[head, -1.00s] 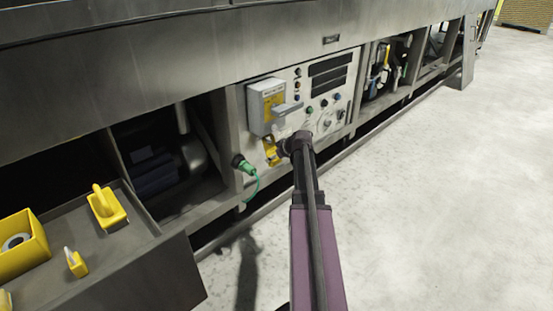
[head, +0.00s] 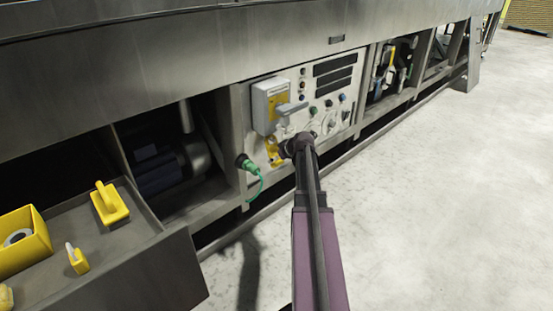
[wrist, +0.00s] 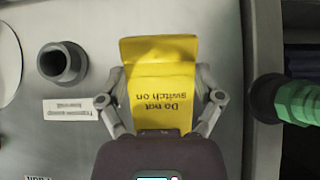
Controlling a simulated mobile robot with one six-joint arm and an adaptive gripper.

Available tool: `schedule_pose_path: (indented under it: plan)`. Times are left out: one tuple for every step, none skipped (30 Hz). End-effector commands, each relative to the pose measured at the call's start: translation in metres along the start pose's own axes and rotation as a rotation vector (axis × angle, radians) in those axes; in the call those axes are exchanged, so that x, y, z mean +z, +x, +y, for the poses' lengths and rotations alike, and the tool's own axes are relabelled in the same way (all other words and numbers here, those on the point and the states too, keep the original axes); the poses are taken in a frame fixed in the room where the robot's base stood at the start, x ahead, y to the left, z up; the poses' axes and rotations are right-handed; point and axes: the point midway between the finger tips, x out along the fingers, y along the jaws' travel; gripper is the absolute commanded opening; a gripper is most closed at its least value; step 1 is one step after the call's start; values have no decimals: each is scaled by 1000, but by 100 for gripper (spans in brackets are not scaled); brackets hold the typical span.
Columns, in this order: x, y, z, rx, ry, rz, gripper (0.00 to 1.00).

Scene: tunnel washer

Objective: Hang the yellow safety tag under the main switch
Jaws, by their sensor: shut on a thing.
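The yellow safety tag (wrist: 162,90) is in my gripper (wrist: 162,96) in the wrist view. Its text "Do not switch on" reads upside down there. The fingers are shut on it from both sides, and the tag is in front of the grey panel. In the head view the tag (head: 273,152) shows as a small yellow patch below the main switch (head: 270,108), a grey box with a yellow plate and a grey handle. My gripper is mostly hidden behind my arm there. I cannot tell whether the tag touches the panel or hangs on anything.
A green connector with a cable (head: 248,166) sticks out left of the tag and also shows in the wrist view (wrist: 292,100). A dark round socket (wrist: 62,63) is beside the tag. A grey tray (head: 140,225) with yellow items is at lower left. The floor at right is clear.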

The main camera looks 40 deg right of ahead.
Motion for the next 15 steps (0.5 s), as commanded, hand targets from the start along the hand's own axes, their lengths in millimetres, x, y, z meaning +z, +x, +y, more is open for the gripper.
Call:
schedule_pose_path:
  plan:
    - [0,0,0,0,0,0,48]
    - [0,0,0,0,0,0,48]
    - [0,0,0,0,0,0,48]
    - [0,0,0,0,0,0,48]
    - [0,0,0,0,0,0,90]
    - [0,0,0,0,0,0,100]
    - [0,0,0,0,0,0,100]
    - [0,0,0,0,0,0,100]
    - [0,0,0,0,0,0,100]
    - [0,0,0,0,0,0,100]
    - [0,0,0,0,0,0,100]
    - [0,0,0,0,0,0,100]
    - [0,0,0,0,0,0,100]
    - [0,0,0,0,0,0,100]
    - [0,0,0,0,0,0,100]
